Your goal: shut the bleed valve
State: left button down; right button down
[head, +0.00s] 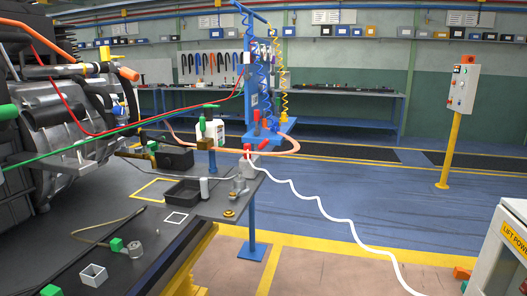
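Neither of my grippers shows in the head view. I cannot tell for certain which part is the bleed valve. A small grey block with a red handle (264,145) sits at the far right corner of the dark workbench (120,195), where a white hose (320,207) begins. A grey metal fitting (239,186) stands at the bench's right edge. Whether any valve is open or shut is too small to tell.
An engine (70,110) fills the left, with red and green lines crossing above the bench. Black trays (182,193), a white bottle (215,132) and a grey cylinder (204,188) stand on the bench. A control post (462,88) and a cabinet (500,260) are right; blue floor lies between.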

aim_at(262, 144)
jog(key=i+u, duration=0.2)
jog(key=u, duration=0.5)
jog(key=i+l+u, duration=0.15)
jog(key=i+l, duration=0.3)
jog(key=i+l+u, duration=0.15)
jog(key=i+l, duration=0.3)
jog(key=i+l+u, duration=0.15)
jog(key=i+l, duration=0.3)
jog(key=l, duration=0.2)
